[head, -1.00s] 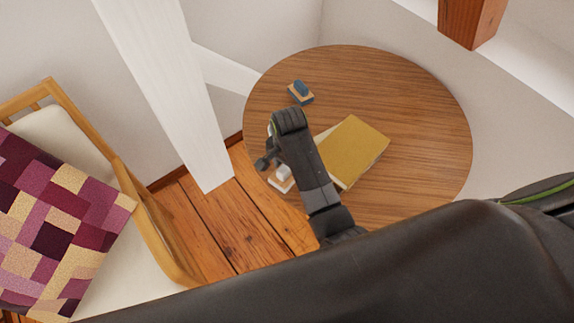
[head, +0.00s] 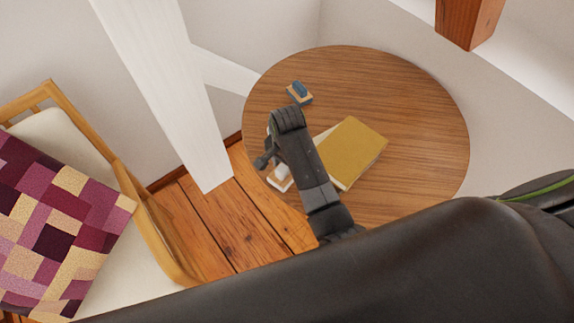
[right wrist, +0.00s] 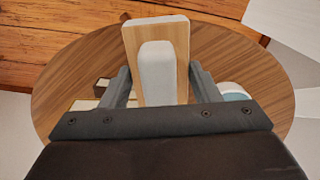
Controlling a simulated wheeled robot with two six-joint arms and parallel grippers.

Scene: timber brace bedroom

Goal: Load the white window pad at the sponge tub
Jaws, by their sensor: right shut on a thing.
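The white window pad has a pale wooden board and a rounded white handle. It fills the upper middle of the right wrist view (right wrist: 158,70), between the two fingers. In the head view the pad (head: 279,183) shows partly, below my right gripper (head: 266,162) at the left edge of the round table. My right gripper is shut on the pad. A round white and blue thing, perhaps the sponge tub (right wrist: 234,91), shows partly behind the right finger in the right wrist view. In the head view my right arm mostly hides that spot. My left gripper is not in view.
The round wooden table (head: 425,120) also holds a yellow book (head: 353,152) and a blue-handled pad (head: 299,93). A white post (head: 170,95) stands left of the table. A chair with a patchwork cushion (head: 55,225) is at the left. The table's right side is clear.

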